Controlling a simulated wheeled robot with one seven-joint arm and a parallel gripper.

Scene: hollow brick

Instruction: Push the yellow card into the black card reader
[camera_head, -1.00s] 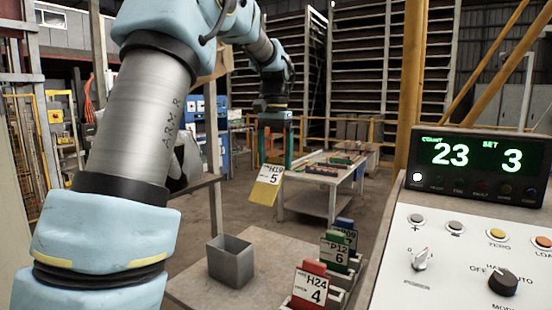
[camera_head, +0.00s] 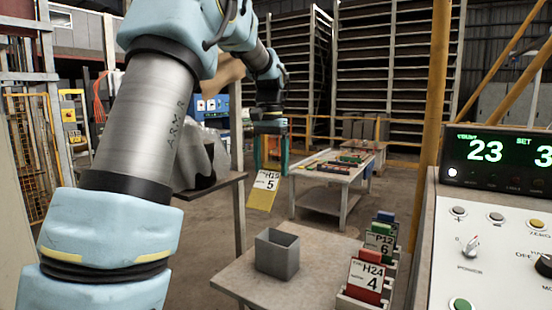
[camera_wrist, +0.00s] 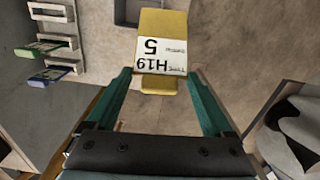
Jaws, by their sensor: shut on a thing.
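The yellow card (camera_head: 262,197) has a white label reading H19 and 5. My gripper (camera_head: 270,166) is shut on its upper end, and the card hangs tilted in the air. In the wrist view the card (camera_wrist: 162,30) sticks out beyond the two green fingers of my gripper (camera_wrist: 160,88), with a short end between them. No black card reader can be made out for certain. An open dark grey box (camera_head: 277,257) stands on the near table, below and slightly right of the card; its inside is barely seen.
A rack (camera_head: 352,300) at the near table's right holds red, green and blue cards. A control console (camera_head: 490,260) with a black display (camera_head: 500,160) stands at the right. A table (camera_head: 325,185) stands farther back.

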